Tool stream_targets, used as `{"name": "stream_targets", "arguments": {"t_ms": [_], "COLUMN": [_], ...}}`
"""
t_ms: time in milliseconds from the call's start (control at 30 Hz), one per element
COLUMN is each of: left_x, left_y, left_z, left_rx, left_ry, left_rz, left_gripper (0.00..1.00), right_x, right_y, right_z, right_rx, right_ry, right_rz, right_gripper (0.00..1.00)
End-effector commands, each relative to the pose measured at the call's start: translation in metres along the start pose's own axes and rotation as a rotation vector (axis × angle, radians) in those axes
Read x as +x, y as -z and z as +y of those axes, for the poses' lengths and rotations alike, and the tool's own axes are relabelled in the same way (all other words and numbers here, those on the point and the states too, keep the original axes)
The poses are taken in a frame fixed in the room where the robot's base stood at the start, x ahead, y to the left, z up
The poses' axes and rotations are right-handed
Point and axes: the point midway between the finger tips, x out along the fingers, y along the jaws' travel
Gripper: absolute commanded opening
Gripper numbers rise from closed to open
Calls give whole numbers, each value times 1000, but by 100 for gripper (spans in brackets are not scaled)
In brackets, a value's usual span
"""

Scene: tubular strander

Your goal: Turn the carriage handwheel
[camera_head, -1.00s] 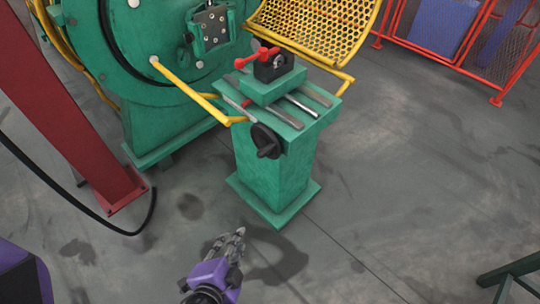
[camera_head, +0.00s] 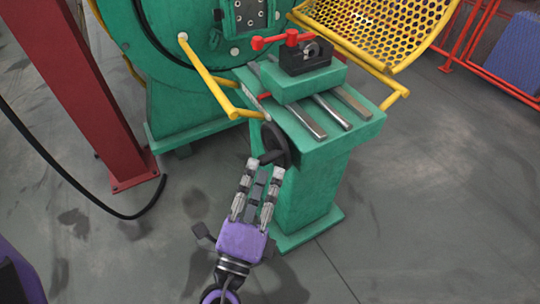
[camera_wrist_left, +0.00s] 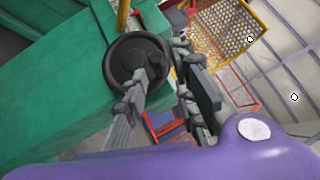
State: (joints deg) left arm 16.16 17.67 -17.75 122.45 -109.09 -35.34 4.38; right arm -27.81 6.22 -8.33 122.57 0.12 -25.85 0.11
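The carriage handwheel (camera_head: 280,146) is a black wheel with a stub handle (camera_head: 268,157), on the near-left side of the green pedestal. In the left wrist view the handwheel (camera_wrist_left: 122,62) shows as a dark disc with a hub, partly covered by a finger. My left gripper (camera_head: 265,172) is open, its fingers apart and pointing at the wheel. The fingertips are right at the handle; I cannot tell whether they touch it. The green carriage (camera_head: 303,82) sits on rails above, carrying a black block with a red lever (camera_head: 285,40). My right gripper is not in view.
A yellow bar (camera_head: 208,77) runs just left of the wheel to the green machine (camera_head: 190,105). A red post (camera_head: 95,110) and a black cable (camera_head: 85,192) stand left. Yellow perforated guard (camera_head: 375,30) is behind.

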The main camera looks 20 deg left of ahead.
Motion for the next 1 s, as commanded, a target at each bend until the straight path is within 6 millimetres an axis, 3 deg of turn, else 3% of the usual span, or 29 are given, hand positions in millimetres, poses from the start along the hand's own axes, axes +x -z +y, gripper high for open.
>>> {"name": "stream_targets", "arguments": {"t_ms": [100,300,667,867,1000], "left_x": [22,45,52,52,52], "left_y": [0,0,0,0,0], "left_z": [-1,0,1,1,1], "left_rx": [-3,-3,-2,-2,-3], "left_ry": [2,0,-3,-3,-4], "left_rz": [-2,-1,1,1,1], "left_gripper": [26,26,26,1,0], "right_x": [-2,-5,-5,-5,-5], "right_y": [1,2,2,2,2], "right_z": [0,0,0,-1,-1], "right_rx": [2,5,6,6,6], "right_ry": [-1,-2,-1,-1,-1], "right_rz": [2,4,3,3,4], "right_gripper": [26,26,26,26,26]}}
